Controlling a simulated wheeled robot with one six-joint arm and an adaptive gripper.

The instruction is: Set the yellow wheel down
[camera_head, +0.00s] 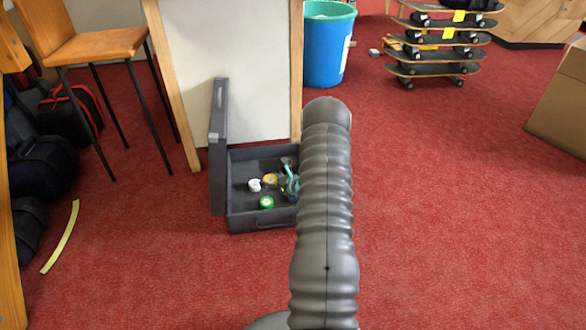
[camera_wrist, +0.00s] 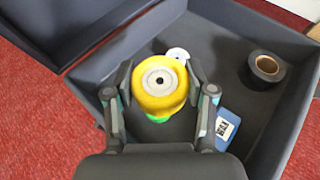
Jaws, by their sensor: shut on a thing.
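The yellow wheel (camera_wrist: 160,88), with a grey hub and dark centre hole, is between the two fingers of my gripper (camera_wrist: 159,80) in the wrist view. My gripper is shut on it, over the inside of the open grey case (camera_wrist: 226,50). A green thing (camera_wrist: 153,117) shows partly beneath the wheel. I cannot tell the gap between the wheel and the case floor. In the head view a yellow round thing (camera_head: 270,179) shows within the outline of the case (camera_head: 262,220); my arm hides the case's right part.
The case holds a dark tape roll (camera_wrist: 266,68), a blue card with a white label (camera_wrist: 227,124), a white disc (camera_wrist: 178,54) and a green roll (camera_head: 266,203). Its lid (camera_head: 218,145) stands up at left.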

